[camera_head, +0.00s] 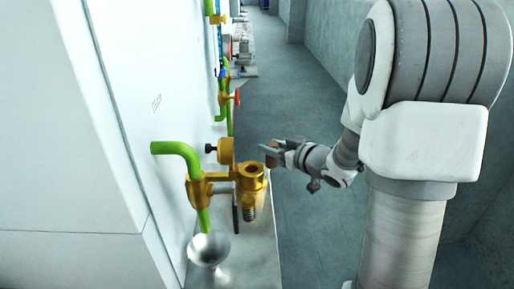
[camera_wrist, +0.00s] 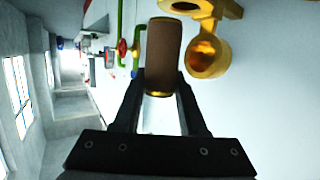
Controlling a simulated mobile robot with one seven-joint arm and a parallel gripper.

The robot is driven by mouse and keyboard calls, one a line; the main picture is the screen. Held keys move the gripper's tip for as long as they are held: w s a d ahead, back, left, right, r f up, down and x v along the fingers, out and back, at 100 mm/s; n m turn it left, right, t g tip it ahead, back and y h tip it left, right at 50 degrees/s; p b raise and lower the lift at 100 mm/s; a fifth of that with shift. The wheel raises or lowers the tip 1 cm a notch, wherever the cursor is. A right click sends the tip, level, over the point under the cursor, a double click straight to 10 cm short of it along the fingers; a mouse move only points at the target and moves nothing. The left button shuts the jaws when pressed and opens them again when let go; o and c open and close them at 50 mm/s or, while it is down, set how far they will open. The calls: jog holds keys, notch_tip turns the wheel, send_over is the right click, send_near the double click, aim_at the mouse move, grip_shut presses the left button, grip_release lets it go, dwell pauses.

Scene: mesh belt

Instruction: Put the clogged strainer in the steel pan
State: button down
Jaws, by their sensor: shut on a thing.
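A brown cylinder with a brass-coloured rim, the clogged strainer (camera_wrist: 163,48), is held between the fingers of my gripper (camera_wrist: 162,88) in the wrist view. In the head view my gripper (camera_head: 269,149) is shut on the strainer (camera_head: 272,158), just right of the brass fitting. The brass strainer housing (camera_head: 251,176) is open at the top and stands beside the wall; its open round mouth shows in the wrist view (camera_wrist: 205,55), right of the strainer and apart from it. I cannot make out the steel pan for certain.
A green pipe (camera_head: 180,149) enters the brass fitting from the wall. A red-handled valve (camera_head: 237,97) is farther back. The floor (camera_head: 310,100) on the right is clear.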

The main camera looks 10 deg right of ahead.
jog(key=s+d+r+p, duration=0.1)
jog(key=s+d+r, duration=0.2)
jog(key=d, duration=0.1)
jog(key=w+a+m+t+h+p, duration=0.1)
jog(key=w+a+m+h+p, duration=0.4)
jog(key=w+a+h+p, duration=0.1)
jog(key=shift+w+a+r+p, duration=0.2)
jog(key=shift+w+a+p, duration=0.2)
jog(key=shift+p, duration=0.65)
